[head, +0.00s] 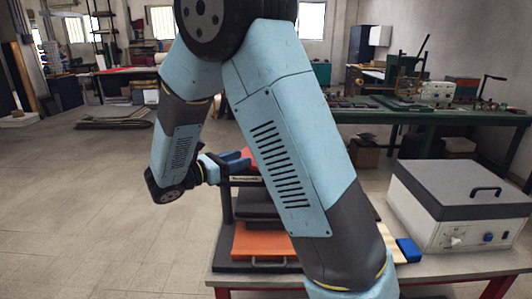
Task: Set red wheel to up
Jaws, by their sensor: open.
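A small piece of a red part (247,154) shows at the top of a dark press-like device (227,205), just left of my forearm. It may be the red wheel, but most of it is hidden, and its setting cannot be read. My gripper (238,162) points right at this red part, at the height of the device's dark top bar (246,180). The fingers look open. Whether they touch or surround the red part cannot be told. My arm hides the right side of the device.
The device has an orange drawer-like plate (255,242) with a handle and stands on a light table (450,264). A white box with a grey lid (455,205) stands at the right, with a blue block (409,250) beside it. Open floor lies left.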

